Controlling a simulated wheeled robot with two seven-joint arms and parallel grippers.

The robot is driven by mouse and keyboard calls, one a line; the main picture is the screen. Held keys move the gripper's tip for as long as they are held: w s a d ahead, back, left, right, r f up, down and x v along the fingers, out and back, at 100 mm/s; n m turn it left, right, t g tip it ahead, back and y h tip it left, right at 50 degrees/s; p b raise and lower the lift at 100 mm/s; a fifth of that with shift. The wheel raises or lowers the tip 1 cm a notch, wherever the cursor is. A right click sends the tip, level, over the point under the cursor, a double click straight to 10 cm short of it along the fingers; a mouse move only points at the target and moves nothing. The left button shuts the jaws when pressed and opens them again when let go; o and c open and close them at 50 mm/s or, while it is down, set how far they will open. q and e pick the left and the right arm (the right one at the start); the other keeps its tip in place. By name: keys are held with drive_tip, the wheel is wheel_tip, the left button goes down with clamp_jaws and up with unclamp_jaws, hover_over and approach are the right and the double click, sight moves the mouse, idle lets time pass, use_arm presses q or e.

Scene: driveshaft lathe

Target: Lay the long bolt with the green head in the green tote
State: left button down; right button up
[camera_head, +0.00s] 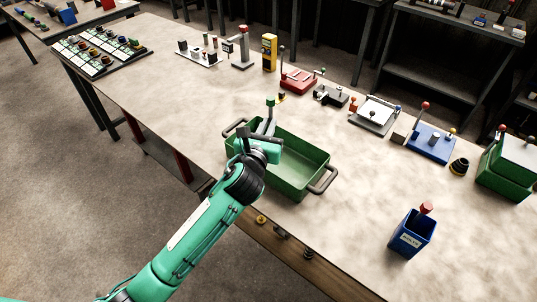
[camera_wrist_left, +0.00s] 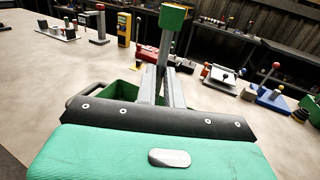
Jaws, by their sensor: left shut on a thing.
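The long bolt with the green head (camera_head: 270,101) stands upright in my left gripper (camera_head: 267,124), head up. In the left wrist view the green head (camera_wrist_left: 173,17) shows at the top, and the grey shank runs down between the fingers (camera_wrist_left: 160,85) of the shut gripper. The green tote (camera_head: 302,172) sits on the table under and around my left gripper, which is above its far left part. The lower end of the bolt is hidden by the gripper. My right gripper is not in view.
A blue bin (camera_head: 411,234) with a red-headed bolt (camera_head: 427,208) stands at the right front. A red fixture (camera_head: 298,81) and a blue fixture (camera_head: 431,143) stand along the back. A green box (camera_head: 508,165) stands at the right end.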

use_arm(q)
wheel_tip(320, 180, down, 10)
drive_tip(key=shift+f+b, duration=0.1)
drive_tip(key=shift+b, duration=0.55)
drive_tip(key=c, duration=1.9)
unclamp_jaws()
drive_tip(key=shift+f, duration=0.15)
drive_tip(key=shift+c, duration=0.2)
drive_tip(key=o, duration=0.4)
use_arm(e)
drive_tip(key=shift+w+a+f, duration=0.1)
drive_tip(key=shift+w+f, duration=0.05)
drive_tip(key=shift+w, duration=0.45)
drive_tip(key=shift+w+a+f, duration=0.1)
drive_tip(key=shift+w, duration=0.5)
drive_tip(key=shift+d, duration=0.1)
